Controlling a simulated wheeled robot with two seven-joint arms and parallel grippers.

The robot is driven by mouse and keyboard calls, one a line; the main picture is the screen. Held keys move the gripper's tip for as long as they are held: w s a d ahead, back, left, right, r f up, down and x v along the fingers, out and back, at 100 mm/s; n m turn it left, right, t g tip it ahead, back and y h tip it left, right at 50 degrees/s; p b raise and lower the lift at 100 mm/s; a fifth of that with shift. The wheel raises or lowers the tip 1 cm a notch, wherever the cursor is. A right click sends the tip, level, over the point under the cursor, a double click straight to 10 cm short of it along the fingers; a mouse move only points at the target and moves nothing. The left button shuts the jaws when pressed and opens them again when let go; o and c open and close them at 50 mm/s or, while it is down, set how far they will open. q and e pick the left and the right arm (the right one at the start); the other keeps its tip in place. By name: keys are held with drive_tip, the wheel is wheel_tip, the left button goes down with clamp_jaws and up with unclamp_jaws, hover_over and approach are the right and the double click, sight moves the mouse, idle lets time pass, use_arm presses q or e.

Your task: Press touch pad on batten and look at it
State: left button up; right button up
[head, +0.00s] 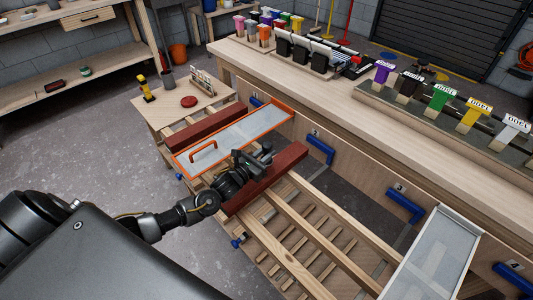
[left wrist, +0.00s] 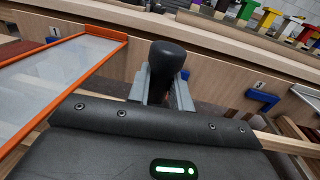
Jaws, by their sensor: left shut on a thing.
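My left gripper (head: 262,156) is above the nearer red-brown batten (head: 283,172), close to its middle. It is shut on a dark thing with a rounded black knob, which I take for the touch pad (left wrist: 168,58). In the left wrist view the knob stands up between the grey fingers (left wrist: 163,92). The pad's underside is hidden, so I cannot tell whether it touches the batten. A second red-brown batten (head: 207,124) lies farther back, beyond the orange-edged panel. My right gripper is not in view.
The orange-edged grey panel (head: 240,134) lies just left of the gripper. Bare wooden rails (head: 312,235) and a pale panel (head: 437,255) are to the right. Blue clamps (head: 320,149) line the bench side. Several coloured handles (head: 440,96) stand on the bench.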

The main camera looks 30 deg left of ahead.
use_arm(q)
drive_tip(key=shift+d+f, duration=0.1)
drive_tip(key=shift+f, duration=0.1)
drive_tip(key=s+d+r+m+g+h, duration=0.1)
drive_tip(key=s+d+r+h, duration=0.1)
drive_tip(key=s+r, duration=0.5)
drive_tip(key=s+d+r+m+h, duration=0.2)
drive_tip(key=s+d+r, duration=0.3)
drive_tip(key=s+r, duration=0.3)
drive_tip(key=shift+s+d+r+g+h, duration=0.3)
drive_tip(key=shift+r+g+h, duration=0.1)
drive_tip(key=shift+r, duration=0.2)
